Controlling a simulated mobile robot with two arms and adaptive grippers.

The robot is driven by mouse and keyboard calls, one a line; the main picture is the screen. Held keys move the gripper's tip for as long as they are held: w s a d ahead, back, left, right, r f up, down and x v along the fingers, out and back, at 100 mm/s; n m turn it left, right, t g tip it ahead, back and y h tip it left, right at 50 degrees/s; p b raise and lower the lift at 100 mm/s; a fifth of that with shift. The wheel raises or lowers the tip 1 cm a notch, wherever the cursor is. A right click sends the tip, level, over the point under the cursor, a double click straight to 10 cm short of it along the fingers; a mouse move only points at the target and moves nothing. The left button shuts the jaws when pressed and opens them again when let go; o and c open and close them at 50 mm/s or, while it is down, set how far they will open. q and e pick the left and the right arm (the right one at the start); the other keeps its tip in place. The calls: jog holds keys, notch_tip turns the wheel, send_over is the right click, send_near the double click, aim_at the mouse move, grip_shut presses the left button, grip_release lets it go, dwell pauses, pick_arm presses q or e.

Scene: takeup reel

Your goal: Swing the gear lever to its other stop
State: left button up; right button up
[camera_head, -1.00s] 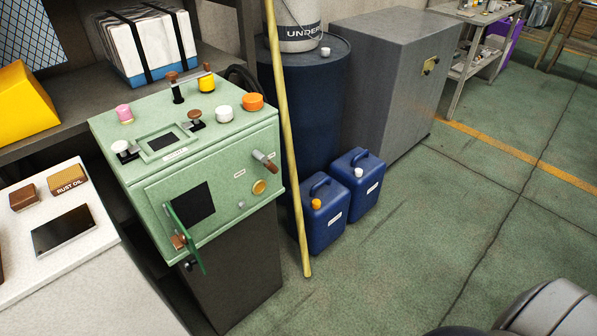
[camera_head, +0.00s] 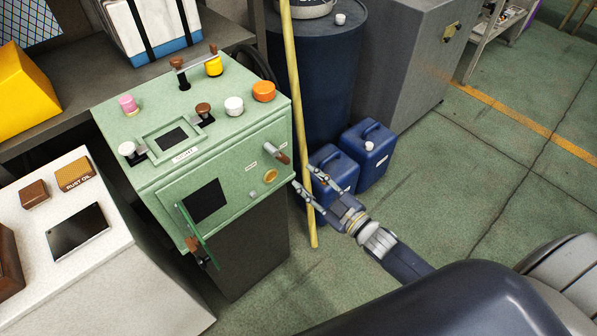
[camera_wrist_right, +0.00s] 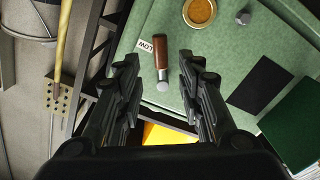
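The green machine (camera_head: 230,190) stands left of centre in the head view. A short lever with a brown grip (camera_head: 277,152), which looks like the gear lever, sticks out of the right part of its front face. In the right wrist view this lever (camera_wrist_right: 162,58) has a pale rounded end and lies beside a "LOW" label (camera_wrist_right: 145,45). My right gripper (camera_head: 303,178) is open and empty, just below and right of the lever. In the wrist view the lever shows between the spread fingers (camera_wrist_right: 158,62), with no visible contact. My left gripper is out of view.
A yellow pole (camera_head: 297,110) leans close beside the machine, near my right gripper. Blue canisters (camera_head: 367,155) stand behind the gripper. Knobs and another lever (camera_head: 183,75) are on the machine's top. A small green door (camera_head: 196,235) hangs open on its front, lower left.

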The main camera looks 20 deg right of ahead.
aim_at(286, 161)
jog(key=b+x, duration=0.3)
jog(key=x, duration=0.4)
jog(key=shift+w+a+f, duration=0.1)
jog(key=shift+w+f, duration=0.05)
jog(key=shift+f, duration=0.05)
jog(key=shift+w+a, duration=0.1)
jog(key=shift+w, duration=0.2)
jog(key=shift+w+r, duration=0.1)
jog(key=shift+w+a, duration=0.1)
jog(key=shift+w, duration=0.1)
jog(key=c, duration=0.8)
